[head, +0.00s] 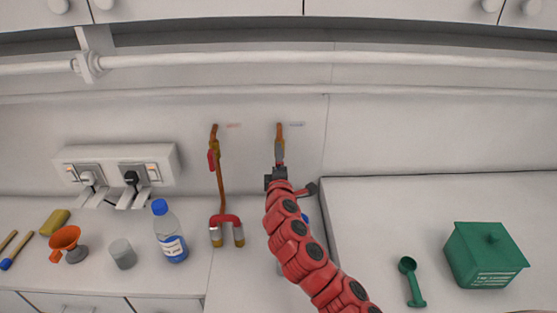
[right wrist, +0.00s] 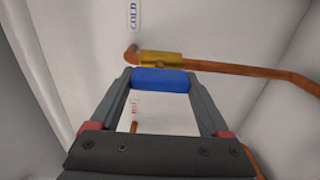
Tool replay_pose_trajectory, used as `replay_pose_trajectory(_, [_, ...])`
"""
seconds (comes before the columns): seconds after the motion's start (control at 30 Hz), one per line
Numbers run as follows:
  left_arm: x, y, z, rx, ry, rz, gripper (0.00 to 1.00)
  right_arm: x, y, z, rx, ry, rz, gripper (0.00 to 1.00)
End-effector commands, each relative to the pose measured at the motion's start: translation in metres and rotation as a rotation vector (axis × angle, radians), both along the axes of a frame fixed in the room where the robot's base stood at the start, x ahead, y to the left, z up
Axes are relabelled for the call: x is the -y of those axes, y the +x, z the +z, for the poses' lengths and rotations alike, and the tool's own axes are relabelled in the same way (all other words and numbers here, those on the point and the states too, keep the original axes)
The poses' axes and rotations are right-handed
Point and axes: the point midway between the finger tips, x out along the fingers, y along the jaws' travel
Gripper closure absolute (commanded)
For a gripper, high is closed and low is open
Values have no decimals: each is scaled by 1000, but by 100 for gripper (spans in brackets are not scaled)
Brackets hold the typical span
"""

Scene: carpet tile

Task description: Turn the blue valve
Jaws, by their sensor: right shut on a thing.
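The blue valve handle (right wrist: 160,80) sits between the two fingers of my right gripper (right wrist: 160,86) in the right wrist view, with the fingers closed against its ends. Its brass valve body (right wrist: 160,59) is on a copper pipe by a "COLD" label. In the head view my red right arm reaches up to the wall, and the right gripper (head: 279,154) is below the top of the cold pipe (head: 280,132). The blue handle is hidden there by the gripper. A second copper pipe (head: 222,193) with a red valve handle (head: 211,160) stands to the left. My left gripper is not in view.
A red horseshoe magnet (head: 226,222) is at the foot of the left pipe. A clear bottle (head: 172,238), a grey cup (head: 122,254) and an orange funnel (head: 66,242) stand left. A green box (head: 485,256) and green scoop (head: 412,284) are on the right.

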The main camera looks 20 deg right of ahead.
Motion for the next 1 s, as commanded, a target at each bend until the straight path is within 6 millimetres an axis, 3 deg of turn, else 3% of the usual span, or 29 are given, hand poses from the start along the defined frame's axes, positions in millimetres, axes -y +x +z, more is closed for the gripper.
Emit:
replay_pose_trajectory(0.43, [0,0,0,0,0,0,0,0,0,-1,-5,-11,-1,76])
replay_pose_trajectory(0.47, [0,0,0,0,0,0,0,0,0,-2,-5,-11,-1,18])
replay_pose_trajectory(0.57, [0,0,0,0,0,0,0,0,0,-1,-5,-11,-1,0])
replay_pose_trajectory(1.0, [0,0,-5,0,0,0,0,-3,-10,-1,0,-10,2,0])
